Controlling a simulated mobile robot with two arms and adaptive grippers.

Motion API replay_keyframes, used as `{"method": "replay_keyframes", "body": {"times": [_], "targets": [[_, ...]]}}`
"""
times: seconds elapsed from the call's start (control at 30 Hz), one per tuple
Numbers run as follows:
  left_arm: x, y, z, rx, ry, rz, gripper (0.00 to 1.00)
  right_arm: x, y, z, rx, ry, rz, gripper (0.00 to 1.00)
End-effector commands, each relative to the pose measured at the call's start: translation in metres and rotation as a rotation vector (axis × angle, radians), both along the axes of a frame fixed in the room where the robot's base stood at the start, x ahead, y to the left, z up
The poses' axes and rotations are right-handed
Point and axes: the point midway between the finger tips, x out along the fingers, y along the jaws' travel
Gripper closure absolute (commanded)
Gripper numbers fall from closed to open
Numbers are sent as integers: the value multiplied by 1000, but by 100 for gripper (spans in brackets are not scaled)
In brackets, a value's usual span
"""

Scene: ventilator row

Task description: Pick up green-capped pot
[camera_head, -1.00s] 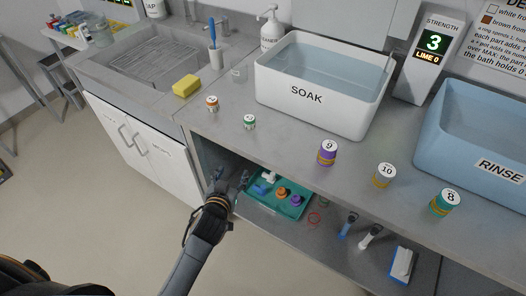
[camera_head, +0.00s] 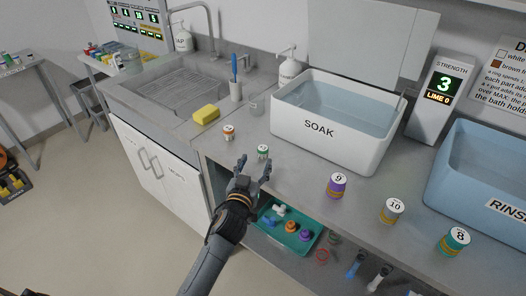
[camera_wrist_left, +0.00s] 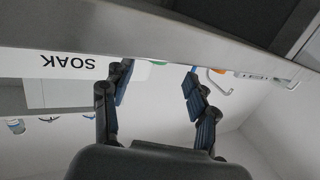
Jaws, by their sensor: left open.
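The small green-capped pot (camera_head: 262,151) stands upright on the counter near its front edge, left of the soak tub. My left gripper (camera_head: 254,168) is open and empty, just in front of the counter edge, its fingertips close to the pot in the head view. I cannot tell whether a fingertip touches it. In the left wrist view the picture is upside down; the open fingers of the left gripper (camera_wrist_left: 160,72) point at the counter edge, and a bit of green, likely the pot (camera_wrist_left: 158,63), shows between them. The right gripper is not in view.
A small orange-marked pot (camera_head: 228,134) stands just left. The soak tub (camera_head: 372,150) is behind to the right. Pots 9 (camera_head: 337,186), 10 (camera_head: 391,211) and 8 (camera_head: 453,241) line the front edge. Below, a teal tray (camera_head: 268,219) sits on the shelf.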

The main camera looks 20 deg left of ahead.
Motion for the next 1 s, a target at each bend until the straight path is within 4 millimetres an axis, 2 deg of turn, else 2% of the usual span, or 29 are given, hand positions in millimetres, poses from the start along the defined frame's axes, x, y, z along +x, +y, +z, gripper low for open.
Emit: {"method": "replay_keyframes", "body": {"times": [0.1,0.33,0.6,0.93,0.97,1.0], "targets": [[16,1,-1,0,1,0,42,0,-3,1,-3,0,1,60],[30,0,0,0,0,0,42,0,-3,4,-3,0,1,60],[66,-2,0,0,0,1,42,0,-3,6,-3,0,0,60],[73,-2,-1,-1,2,1,42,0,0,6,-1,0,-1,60],[73,-2,-1,-1,2,1,44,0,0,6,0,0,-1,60],[73,-2,-1,-1,2,0,52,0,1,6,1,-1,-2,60]]}}
